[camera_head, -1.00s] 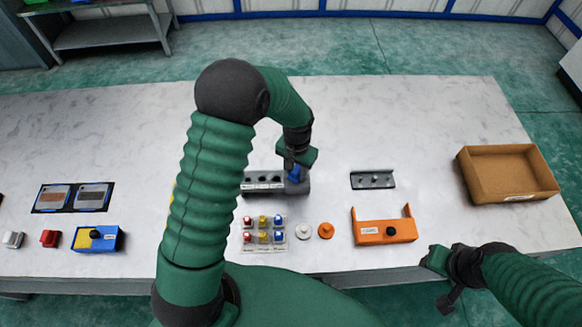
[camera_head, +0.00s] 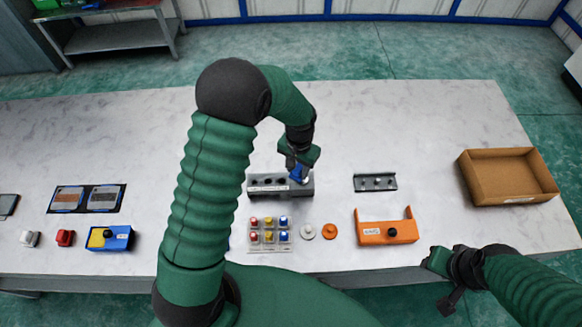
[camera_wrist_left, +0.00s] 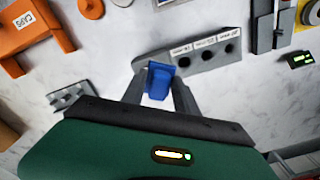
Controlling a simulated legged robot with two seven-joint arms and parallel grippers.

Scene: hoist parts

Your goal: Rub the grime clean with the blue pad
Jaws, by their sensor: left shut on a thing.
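My left gripper (camera_head: 297,172) is shut on a blue piece (camera_wrist_left: 160,82), which I take to be the blue pad. In the head view the blue piece (camera_head: 300,175) is at the right end of a grey block (camera_head: 265,189) with dark holes. In the wrist view it overlaps the end of that block (camera_wrist_left: 212,65); I cannot tell if it touches. Two dark panels with blue frames lie at the left: one brownish (camera_head: 68,198), one greyer (camera_head: 103,197). I cannot make out the grime clearly. My right gripper (camera_head: 438,281) is at the front edge, its opening unclear.
A tray of coloured buttons (camera_head: 268,235), two discs (camera_head: 307,232), (camera_head: 330,232) and an orange holder (camera_head: 386,233) are in front. A grey rail (camera_head: 375,183) and a cardboard box (camera_head: 508,176) lie to the right. A blue-yellow box (camera_head: 110,238) is at left. The table's back is clear.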

